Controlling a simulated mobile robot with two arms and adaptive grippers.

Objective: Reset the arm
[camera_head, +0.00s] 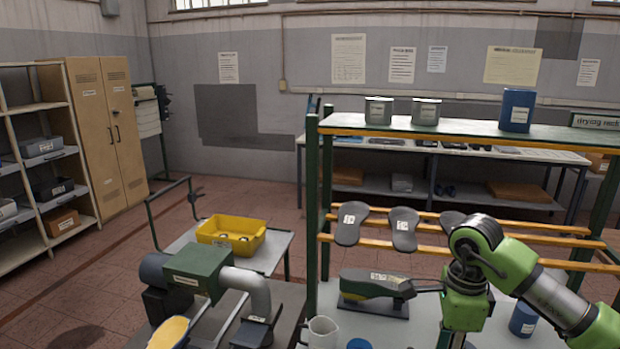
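My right arm comes in from the right, green and grey. It bends down at a grey wrist joint in front of the drying rack (327,215). My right gripper (459,338) hangs at the bottom edge over the light table top. Its fingertips are cut off by the frame, so I cannot see whether it is open or holds anything. My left arm and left gripper are not in view. Several dark shoe lasts lie on the orange rails, including one at the left (350,224) and one beside it (403,229); another is partly hidden behind my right arm.
A green machine (197,270) stands at the lower left. A yellow bin (231,233) sits on a cart behind it. A green-grey tool (376,287), a white jug (322,333) and a blue container (523,320) stand on the table. Open floor lies at the left.

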